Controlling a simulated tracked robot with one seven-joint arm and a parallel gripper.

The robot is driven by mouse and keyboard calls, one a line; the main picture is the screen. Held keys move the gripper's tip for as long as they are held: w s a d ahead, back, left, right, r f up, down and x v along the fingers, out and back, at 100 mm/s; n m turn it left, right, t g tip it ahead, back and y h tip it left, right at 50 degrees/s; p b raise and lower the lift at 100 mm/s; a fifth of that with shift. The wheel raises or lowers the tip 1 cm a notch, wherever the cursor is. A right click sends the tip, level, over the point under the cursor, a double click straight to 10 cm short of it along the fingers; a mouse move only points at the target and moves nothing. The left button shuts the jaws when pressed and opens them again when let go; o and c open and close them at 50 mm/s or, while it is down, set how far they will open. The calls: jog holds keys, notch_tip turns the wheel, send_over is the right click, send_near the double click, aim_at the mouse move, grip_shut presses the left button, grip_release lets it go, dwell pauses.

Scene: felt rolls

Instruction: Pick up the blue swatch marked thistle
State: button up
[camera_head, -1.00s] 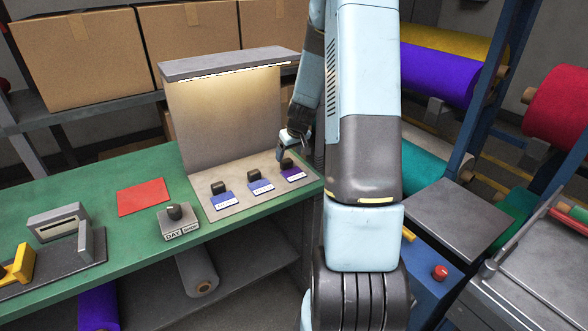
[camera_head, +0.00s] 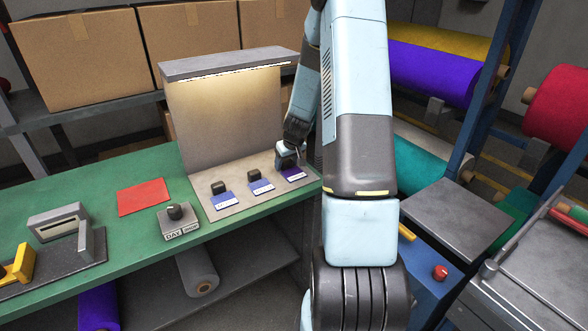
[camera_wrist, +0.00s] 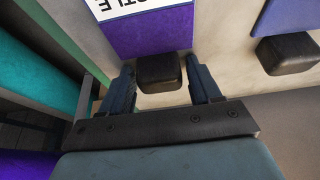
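The rightmost swatch (camera_head: 293,174) lies on the pale board and looks violet rather than blue. In the wrist view this violet swatch (camera_wrist: 152,32) has a white label, cut by the frame edge, whose visible letters end in "TLE". Its black block grip (camera_wrist: 162,73) sits at the swatch's near edge. My gripper (camera_wrist: 162,78) is open, one finger on each side of the block, with narrow gaps showing. In the head view my gripper (camera_head: 287,160) is over that swatch's rear end and hides the block.
Two blue swatches with black blocks, the middle one (camera_head: 261,187) and the left one (camera_head: 223,201), lie on the board (camera_head: 240,199). A grey upright panel (camera_head: 225,120) with a lit hood stands behind. A DAY switch box (camera_head: 178,222) and red sheet (camera_head: 144,196) are left.

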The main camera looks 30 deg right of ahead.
aim_at(288, 173)
jog(key=c, duration=1)
jog(key=shift+o, duration=0.2)
jog(key=shift+r, duration=0.1)
jog(key=shift+r, duration=0.3)
notch_tip(288, 173, up, 2)
jog(key=shift+r, duration=0.15)
jog(key=s+a+r, duration=0.3)
jog(key=s+r, duration=0.2)
jog(key=s, duration=0.1)
jog(key=s+a+r, duration=0.2)
jog(key=s+r, duration=0.3)
jog(key=s, duration=0.2)
jog(key=shift+a, duration=0.4)
